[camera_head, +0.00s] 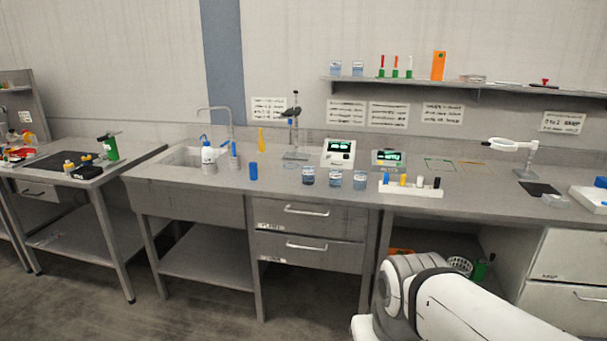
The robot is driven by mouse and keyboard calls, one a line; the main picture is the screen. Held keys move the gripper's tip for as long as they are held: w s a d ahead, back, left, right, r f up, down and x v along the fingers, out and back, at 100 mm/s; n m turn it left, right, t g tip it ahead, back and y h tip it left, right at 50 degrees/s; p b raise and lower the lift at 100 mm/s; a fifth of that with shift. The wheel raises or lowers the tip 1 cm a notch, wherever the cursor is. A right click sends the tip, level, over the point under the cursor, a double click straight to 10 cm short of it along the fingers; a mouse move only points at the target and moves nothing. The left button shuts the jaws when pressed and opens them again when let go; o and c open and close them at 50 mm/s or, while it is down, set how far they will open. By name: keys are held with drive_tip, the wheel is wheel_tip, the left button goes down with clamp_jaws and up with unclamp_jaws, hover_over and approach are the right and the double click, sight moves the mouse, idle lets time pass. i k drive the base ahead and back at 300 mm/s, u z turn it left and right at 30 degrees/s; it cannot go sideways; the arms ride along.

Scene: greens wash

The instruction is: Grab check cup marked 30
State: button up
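Three small clear cups with blue and white labels stand upright in a row near the bench's front edge: a left cup (308,176), a middle cup (336,179) and a right cup (360,181). Two similar cups, a left shelf cup (335,68) and a right shelf cup (358,69), stand on the wall shelf. The markings are too small to read, so I cannot tell which cup is marked 30. My white arm shows at the bottom right, below the bench top. My gripper is out of view.
A white rack (411,190) with coloured caps stands right of the cups. Two display instruments (338,152) (388,160) stand behind them. A blue cylinder (253,171) and a sink (186,157) are to the left. A magnifier lamp (515,146) stands at the right.

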sight(309, 172)
drive_tip(key=i, duration=1.4)
drive_tip(key=z, duration=0.05)
